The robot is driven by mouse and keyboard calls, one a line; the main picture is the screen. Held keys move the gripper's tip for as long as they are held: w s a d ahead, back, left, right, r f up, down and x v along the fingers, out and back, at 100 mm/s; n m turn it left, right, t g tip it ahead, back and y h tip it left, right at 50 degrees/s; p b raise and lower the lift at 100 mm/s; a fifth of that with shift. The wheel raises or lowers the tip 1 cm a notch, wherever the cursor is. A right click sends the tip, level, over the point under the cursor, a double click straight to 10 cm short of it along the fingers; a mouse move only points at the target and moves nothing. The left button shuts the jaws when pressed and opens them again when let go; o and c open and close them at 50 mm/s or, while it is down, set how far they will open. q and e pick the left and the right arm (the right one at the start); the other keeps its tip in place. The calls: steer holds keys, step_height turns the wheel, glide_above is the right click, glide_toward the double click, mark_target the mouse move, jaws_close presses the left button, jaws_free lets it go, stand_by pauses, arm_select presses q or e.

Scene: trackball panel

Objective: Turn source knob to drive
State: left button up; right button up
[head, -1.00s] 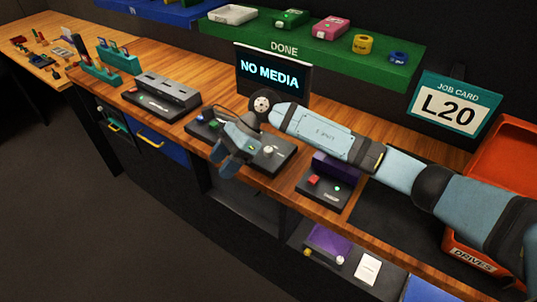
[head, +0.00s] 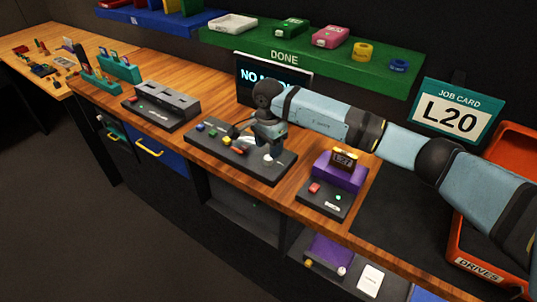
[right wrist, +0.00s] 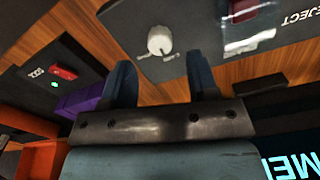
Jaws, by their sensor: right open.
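The dark control panel (head: 205,145) lies on the wooden bench with coloured buttons on its left part. The source knob (right wrist: 160,40) is a white round knob with a pointer mark, on the panel's face in the right wrist view. My right gripper (head: 270,150) hangs over the right part of the panel, pointing down, and largely hides the knob in the head view. Its two blue fingers (right wrist: 162,75) are open and empty, with the knob ahead of the gap and apart from them. My left gripper is not in view.
A monitor (head: 246,84) behind the panel is partly covered by my right arm. A purple dock (head: 340,178) with a red button stands to the right, a grey slotted device (head: 165,105) to the left. An orange bin (head: 470,255) sits at far right.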

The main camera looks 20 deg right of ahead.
mark_target(268, 157)
steer(key=shift+f, duration=2.15)
steer(key=shift+c, duration=0.4)
steer(key=c, duration=0.8)
steer(key=shift+c, duration=0.2)
